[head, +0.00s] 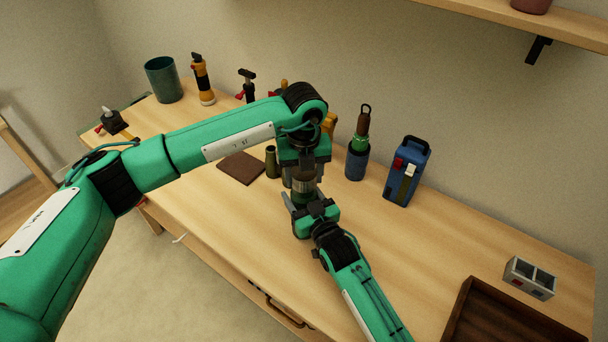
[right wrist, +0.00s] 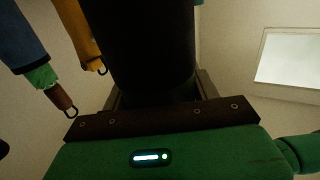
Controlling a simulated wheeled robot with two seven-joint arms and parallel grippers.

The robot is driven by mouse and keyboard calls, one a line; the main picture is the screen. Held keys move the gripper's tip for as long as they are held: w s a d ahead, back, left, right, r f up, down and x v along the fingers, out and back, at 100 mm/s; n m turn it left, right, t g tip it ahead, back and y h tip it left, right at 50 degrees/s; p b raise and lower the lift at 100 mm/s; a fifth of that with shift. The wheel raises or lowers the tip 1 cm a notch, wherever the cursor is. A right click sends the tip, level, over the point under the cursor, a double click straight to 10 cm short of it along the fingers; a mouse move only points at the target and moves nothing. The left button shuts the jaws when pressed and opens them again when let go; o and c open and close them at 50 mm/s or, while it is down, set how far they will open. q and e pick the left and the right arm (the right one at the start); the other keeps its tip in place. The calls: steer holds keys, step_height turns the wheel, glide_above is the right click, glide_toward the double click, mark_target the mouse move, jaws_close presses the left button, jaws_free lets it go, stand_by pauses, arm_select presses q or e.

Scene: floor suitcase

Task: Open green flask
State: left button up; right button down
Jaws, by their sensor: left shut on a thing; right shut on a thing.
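The green flask (head: 304,187) stands upright on the workbench, mostly covered by my two grippers; only a narrow dark green and greyish band of it shows. My left gripper (head: 303,174) points down from above and is shut on its upper part. My right gripper (head: 307,202) reaches in from the front and is shut on its lower body. In the right wrist view a dark, shaded cylinder (right wrist: 150,45), seemingly the flask, fills the space between the right jaws. Its cap is hidden, so I cannot tell whether it is loose.
A small olive bottle (head: 271,162) and a brown square mat (head: 241,168) are to the left. A blue cup with a green-and-brown tool (head: 356,163) and a blue box (head: 407,172) stand to the right. A brown tray (head: 478,312) is at the front right.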

arm_select(q)
steer(key=shift+r, duration=0.1)
steer(key=shift+r, duration=1.9)
arm_select(e)
steer(key=shift+c, duration=1.5)
jaws_free()
